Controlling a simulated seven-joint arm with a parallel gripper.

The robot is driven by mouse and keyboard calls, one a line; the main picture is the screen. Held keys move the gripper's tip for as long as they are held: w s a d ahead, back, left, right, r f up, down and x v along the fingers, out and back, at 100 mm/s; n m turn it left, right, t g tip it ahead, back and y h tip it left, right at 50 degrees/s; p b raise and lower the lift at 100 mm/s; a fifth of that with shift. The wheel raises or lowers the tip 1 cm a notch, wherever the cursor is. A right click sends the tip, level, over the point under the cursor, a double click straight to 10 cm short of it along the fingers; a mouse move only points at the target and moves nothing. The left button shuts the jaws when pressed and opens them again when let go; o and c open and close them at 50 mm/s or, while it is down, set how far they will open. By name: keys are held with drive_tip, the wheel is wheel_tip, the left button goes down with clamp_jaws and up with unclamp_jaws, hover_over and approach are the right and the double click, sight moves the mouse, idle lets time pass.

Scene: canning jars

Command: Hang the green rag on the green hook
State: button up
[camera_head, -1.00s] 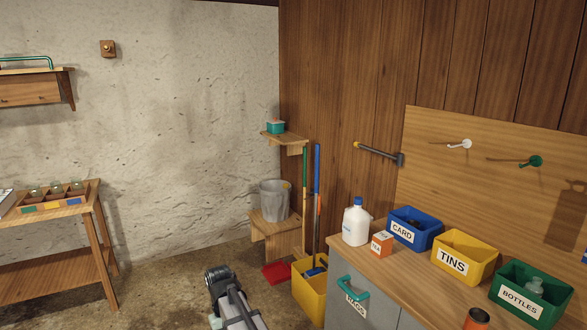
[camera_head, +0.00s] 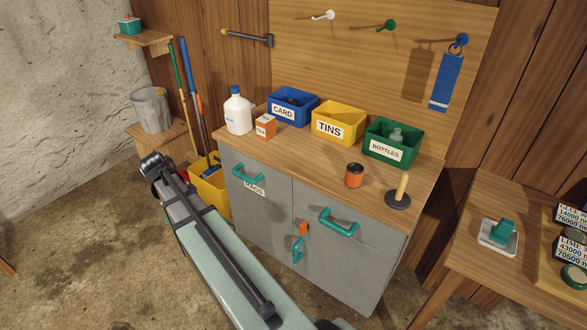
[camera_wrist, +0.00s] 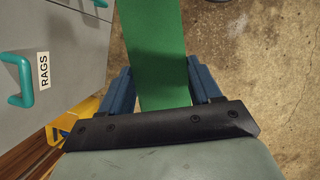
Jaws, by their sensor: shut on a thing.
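The green rag (camera_wrist: 155,45) is between the blue fingers of my gripper (camera_wrist: 163,88) in the wrist view. It runs as a flat strip up past the top edge of that picture. My gripper is shut on it, and the far end of the rag is out of view. The green hook (camera_head: 387,25) is on the wooden board above the bins in the head view, and nothing hangs on it. My gripper and the green rag do not show in the head view.
A white hook (camera_head: 327,15) is left of the green one. A blue rag (camera_head: 446,82) hangs from a blue hook (camera_head: 459,40) at right. Below are a blue bin (camera_head: 283,112), yellow bin (camera_head: 330,126), green bin (camera_head: 386,153), jug (camera_head: 238,115) and upright peg (camera_head: 400,189) on the cabinet (camera_head: 270,204).

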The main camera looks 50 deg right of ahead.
drive_tip(key=s+d+r+n+t+h, duration=0.1)
drive_tip(key=s+d+r+n, duration=0.1)
drive_tip(key=d, duration=0.7)
drive_tip(key=s+d+r+n+t+h, duration=0.1)
drive_tip(key=s+d+r+n, duration=0.1)
drive_tip(key=s+d+n, duration=0.2)
drive_tip(key=s+d+r+n+t+h, duration=0.1)
drive_tip(key=s+d+r+n, duration=0.2)
drive_tip(key=d+n, duration=0.4)
drive_tip(key=s+d, duration=0.1)
drive_tip(key=d, duration=0.7)
drive_tip(key=shift+d+t, duration=0.25)
drive_tip(key=shift+t, duration=0.15)
hover_over(310, 157)
drive_tip(key=a, duration=0.2)
wheel_tip(310, 157, down, 2)
drive_tip(key=shift+d+f, duration=0.1)
drive_tip(key=shift+d, duration=0.05)
drive_tip(key=shift+d+f, duration=0.2)
drive_tip(key=shift+f, duration=2.05)
drive_tip(key=o, duration=1.1)
drive_tip(key=shift+f, duration=0.1)
drive_tip(key=shift+c, duration=0.2)
